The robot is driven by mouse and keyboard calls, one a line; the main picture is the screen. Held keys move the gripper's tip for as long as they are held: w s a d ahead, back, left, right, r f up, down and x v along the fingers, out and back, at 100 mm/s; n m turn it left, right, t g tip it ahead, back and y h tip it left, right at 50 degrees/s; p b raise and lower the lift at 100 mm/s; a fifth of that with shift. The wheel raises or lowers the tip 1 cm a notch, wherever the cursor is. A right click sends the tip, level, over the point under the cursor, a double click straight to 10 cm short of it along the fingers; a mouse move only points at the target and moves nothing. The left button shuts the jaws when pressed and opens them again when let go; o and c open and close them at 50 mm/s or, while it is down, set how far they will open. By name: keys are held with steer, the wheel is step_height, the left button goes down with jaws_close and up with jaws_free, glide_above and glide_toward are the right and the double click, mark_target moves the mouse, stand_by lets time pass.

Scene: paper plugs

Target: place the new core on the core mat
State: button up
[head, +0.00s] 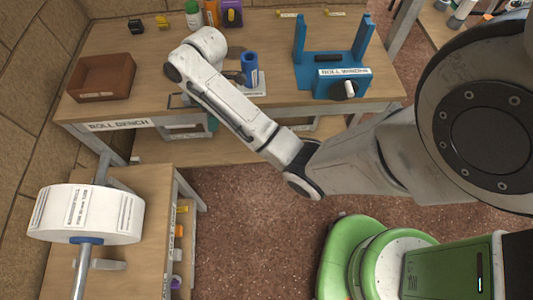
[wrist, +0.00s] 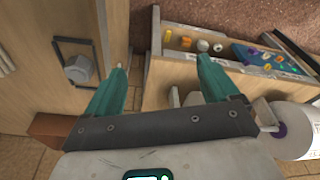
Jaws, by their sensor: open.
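A brown box (head: 101,78) stands at the bench's left, and a blue stand (head: 305,72) at its right. A large paper roll (head: 122,215) hangs at lower left. A dark square outline (wrist: 56,44) surrounds a grey knob-like piece (wrist: 77,69).

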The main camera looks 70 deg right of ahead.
steer(key=s+a+f+m, duration=0.3)
steer(key=s+a, duration=0.2)
steer(key=a, duration=0.4)
steer(key=s+a+m, duration=0.1)
steer(key=s+m, duration=0.2)
steer(key=s, duration=0.5)
steer(key=s+a+f+m+h, duration=0.1)
steer(key=s+a+m, duration=0.1)
steer(key=s, duration=0.6)
steer(key=shift+s+a+m+g+h, duration=0.25)
steer(key=shift+s+m+g+h, duration=0.1)
steer(key=shift+m, duration=0.45)
